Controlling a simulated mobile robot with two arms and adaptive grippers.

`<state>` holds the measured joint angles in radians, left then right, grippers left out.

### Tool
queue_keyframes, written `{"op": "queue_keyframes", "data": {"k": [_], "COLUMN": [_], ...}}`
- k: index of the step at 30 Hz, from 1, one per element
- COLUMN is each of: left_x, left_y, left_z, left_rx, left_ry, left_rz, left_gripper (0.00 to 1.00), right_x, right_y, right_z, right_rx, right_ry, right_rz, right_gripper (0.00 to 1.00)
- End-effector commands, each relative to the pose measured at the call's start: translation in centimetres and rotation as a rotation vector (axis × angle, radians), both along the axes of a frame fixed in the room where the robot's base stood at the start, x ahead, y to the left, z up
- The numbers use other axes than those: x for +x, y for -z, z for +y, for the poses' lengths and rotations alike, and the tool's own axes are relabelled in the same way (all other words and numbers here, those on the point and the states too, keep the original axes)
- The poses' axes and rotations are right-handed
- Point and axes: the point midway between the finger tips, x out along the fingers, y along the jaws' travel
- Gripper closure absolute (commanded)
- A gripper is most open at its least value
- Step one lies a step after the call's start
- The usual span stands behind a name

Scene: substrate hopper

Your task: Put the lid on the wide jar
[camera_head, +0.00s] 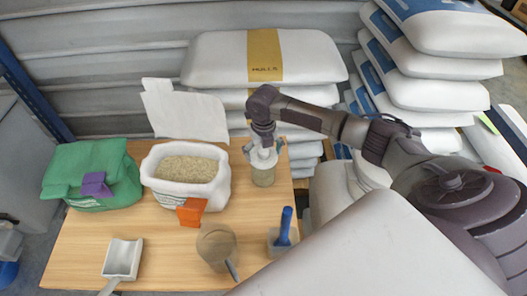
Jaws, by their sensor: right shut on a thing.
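The wide jar (263,177) stands upright near the back right of the wooden table and looks like clear glass with tan contents. My right gripper (263,152) is directly above the jar, pointing down. It is shut on a pale thing at the jar's mouth, which looks like the lid (264,159). The fingers hide much of the lid and the jar's rim, so I cannot tell whether the lid touches the rim or sits level. My left gripper does not show.
An open white sack of grain (153,182) with an orange clip (191,212) stands left of the jar. A green bag (92,160) is farther left. Stacked sacks (425,75) stand behind right.

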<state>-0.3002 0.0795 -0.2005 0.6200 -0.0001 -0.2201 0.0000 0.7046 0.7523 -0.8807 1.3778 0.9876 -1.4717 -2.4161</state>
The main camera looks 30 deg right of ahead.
Motion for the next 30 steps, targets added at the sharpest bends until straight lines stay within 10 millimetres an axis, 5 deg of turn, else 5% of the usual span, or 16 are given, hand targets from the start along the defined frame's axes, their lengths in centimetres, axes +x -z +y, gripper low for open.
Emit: {"op": "queue_keyframes", "data": {"k": [11,12,23,30], "left_x": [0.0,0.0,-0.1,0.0], "left_y": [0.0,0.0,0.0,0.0], "left_z": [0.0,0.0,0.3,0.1], "left_rx": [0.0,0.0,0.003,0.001], "left_ry": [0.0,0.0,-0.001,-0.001], "left_rz": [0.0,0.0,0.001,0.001], "left_gripper": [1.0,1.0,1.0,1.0], "right_x": [0.0,0.0,0.0,0.1], "right_y": [0.1,0.1,0.0,-3.3], "right_z": [0.0,0.0,0.0,0.0], "right_rx": [0.0,0.0,0.0,-0.001], "right_ry": [0.0,0.0,0.0,-0.002], "right_rz": [0.0,0.0,0.0,-0.005], "right_gripper": [0.24,0.0,0.0,0.0]}}
